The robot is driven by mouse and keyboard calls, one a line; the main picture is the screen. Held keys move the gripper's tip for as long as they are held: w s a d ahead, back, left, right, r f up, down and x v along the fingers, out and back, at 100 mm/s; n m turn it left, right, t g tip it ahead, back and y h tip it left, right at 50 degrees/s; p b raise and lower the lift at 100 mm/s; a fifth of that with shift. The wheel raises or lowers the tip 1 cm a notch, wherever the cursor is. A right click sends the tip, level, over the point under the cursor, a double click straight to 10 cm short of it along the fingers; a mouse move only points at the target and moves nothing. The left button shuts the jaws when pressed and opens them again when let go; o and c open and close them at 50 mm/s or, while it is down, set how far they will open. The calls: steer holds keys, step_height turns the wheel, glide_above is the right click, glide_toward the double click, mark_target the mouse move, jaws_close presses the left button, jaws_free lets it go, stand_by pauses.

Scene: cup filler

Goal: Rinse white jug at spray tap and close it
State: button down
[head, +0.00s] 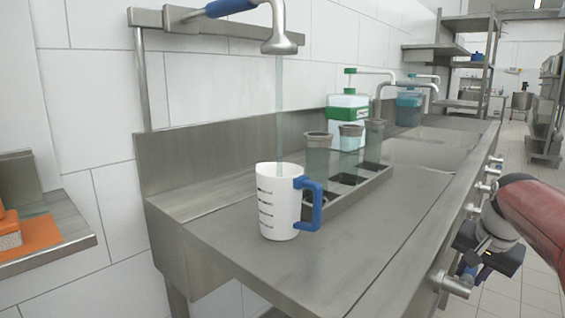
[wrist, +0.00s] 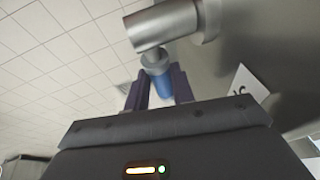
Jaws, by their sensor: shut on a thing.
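The white jug (head: 278,205) stands upright on the steel counter under the spray tap (head: 280,42), its blue handle to the right. A clear stream of water (head: 280,110) runs from the tap head into the jug. My gripper (head: 464,270) is low at the counter's front right side, beside a steel valve (head: 450,285). In the wrist view my gripper (wrist: 158,88) is shut on a blue valve handle (wrist: 160,86) below a steel cylinder (wrist: 165,24). The handle is mostly hidden in the head view.
More valves (head: 483,187) line the counter front. A shelf with orange items (head: 35,235) is at left. The counter in front of the jug is clear.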

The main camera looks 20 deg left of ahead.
steer(key=shift+f+g+y, duration=0.3)
steer(key=shift+f+g, duration=0.25)
steer(key=shift+g, duration=0.45)
steer(key=shift+f+g, duration=0.35)
steer(key=shift+g, duration=0.25)
stand_by(0.5)
steer(key=shift+b, duration=0.5)
stand_by(1.6)
